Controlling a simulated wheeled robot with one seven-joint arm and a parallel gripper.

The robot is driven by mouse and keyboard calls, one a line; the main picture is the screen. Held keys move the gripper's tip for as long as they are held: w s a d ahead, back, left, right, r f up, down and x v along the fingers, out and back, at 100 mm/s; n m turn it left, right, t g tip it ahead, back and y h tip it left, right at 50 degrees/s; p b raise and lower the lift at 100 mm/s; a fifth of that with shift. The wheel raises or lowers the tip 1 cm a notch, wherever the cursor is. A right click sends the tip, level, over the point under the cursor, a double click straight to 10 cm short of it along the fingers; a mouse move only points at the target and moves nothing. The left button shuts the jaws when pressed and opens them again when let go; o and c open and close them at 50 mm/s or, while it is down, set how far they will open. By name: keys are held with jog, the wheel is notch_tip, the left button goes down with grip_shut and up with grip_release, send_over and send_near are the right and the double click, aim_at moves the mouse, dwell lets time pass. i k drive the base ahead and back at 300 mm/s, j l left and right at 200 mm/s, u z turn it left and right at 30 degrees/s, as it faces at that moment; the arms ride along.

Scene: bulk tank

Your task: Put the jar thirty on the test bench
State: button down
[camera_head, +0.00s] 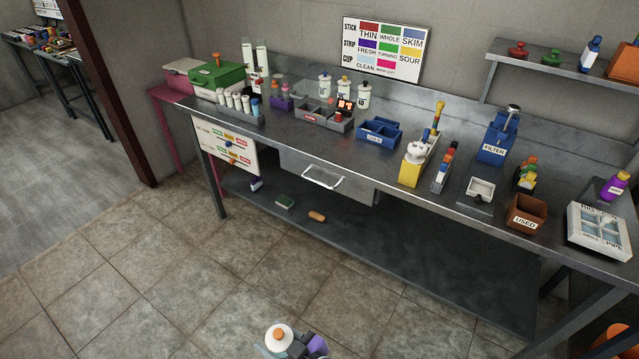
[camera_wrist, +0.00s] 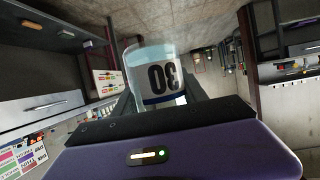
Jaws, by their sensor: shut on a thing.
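The jar thirty (camera_wrist: 152,62) is a clear jar with "30" on a white label, upside down in the wrist view. My gripper (camera_wrist: 158,100) is shut on it. In the head view, a white lid with an orange knob (camera_head: 279,335) shows at the bottom edge, with my gripper (camera_head: 296,349) around it and mostly cut off by the frame. The jar is held over the tiled floor, apart from the long steel bench (camera_head: 335,150), which fits the test bench. The jar's lower part is hidden in the head view.
The bench carries a blue tray (camera_head: 380,132), a grey rack (camera_head: 322,116), a yellow block (camera_head: 415,165), a blue filter stand (camera_head: 497,135) and a brown used bin (camera_head: 526,214). Several white jars stand at the back. Bare steel shows between these. A drawer (camera_head: 325,178) hangs under the front edge.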

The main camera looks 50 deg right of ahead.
aim_at(365, 160)
jog(key=i+z, duration=0.25)
jog(key=i, duration=0.3)
jog(key=i+j+z, duration=0.15)
jog(key=i+z, duration=0.15)
jog(key=i, duration=0.2)
